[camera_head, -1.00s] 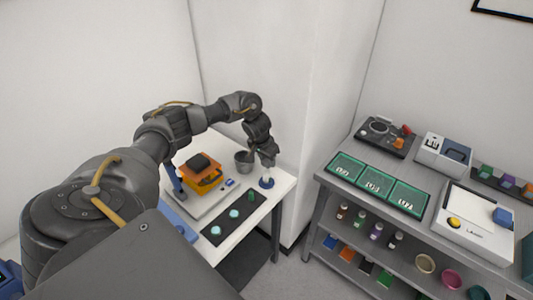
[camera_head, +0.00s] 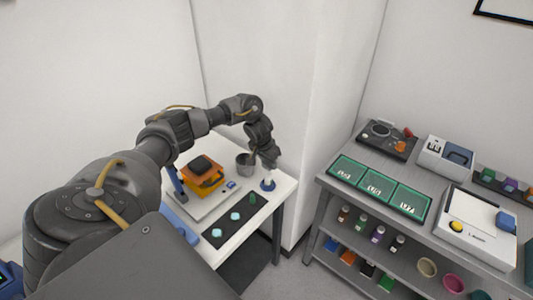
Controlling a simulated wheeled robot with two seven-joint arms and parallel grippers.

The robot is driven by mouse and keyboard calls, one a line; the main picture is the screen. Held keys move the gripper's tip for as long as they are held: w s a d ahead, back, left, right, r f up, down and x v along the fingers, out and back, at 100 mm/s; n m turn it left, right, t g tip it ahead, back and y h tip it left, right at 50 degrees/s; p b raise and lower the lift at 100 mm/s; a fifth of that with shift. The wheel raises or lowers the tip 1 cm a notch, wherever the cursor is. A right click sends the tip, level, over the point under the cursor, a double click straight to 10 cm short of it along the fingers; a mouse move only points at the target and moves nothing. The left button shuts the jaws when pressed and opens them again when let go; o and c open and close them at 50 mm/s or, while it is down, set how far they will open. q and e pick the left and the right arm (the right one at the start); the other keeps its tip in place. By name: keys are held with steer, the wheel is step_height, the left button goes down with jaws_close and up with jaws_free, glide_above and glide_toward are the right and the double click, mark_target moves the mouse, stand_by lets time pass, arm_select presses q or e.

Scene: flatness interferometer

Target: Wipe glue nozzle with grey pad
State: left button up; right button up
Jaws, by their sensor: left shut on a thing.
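A small white bottle with a blue base (camera_head: 268,183) stands near the right corner of the white table; I take it for the glue, and its nozzle is hard to make out. My left gripper (camera_head: 269,162) points down just above and behind the bottle top. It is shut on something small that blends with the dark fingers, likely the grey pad. I cannot tell whether it touches the nozzle. My right gripper is out of view.
A grey cup (camera_head: 244,163) stands left of my left gripper. An orange device with a dark top (camera_head: 201,172) and a black strip with green discs (camera_head: 234,217) share the table. A grey bench (camera_head: 350,191) with green trays stands at right, across a floor gap.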

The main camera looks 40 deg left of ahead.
arm_select(q)
steer(key=shift+a, duration=0.1)
steer(key=shift+a, duration=0.55)
steer(key=shift+d, duration=0.2)
steer(key=shift+d, duration=0.55)
steer(key=shift+a, duration=0.15)
steer(key=shift+a, duration=0.6)
steer(key=shift+d, duration=0.15)
steer(key=shift+d, duration=0.6)
steer(key=shift+a, duration=0.2)
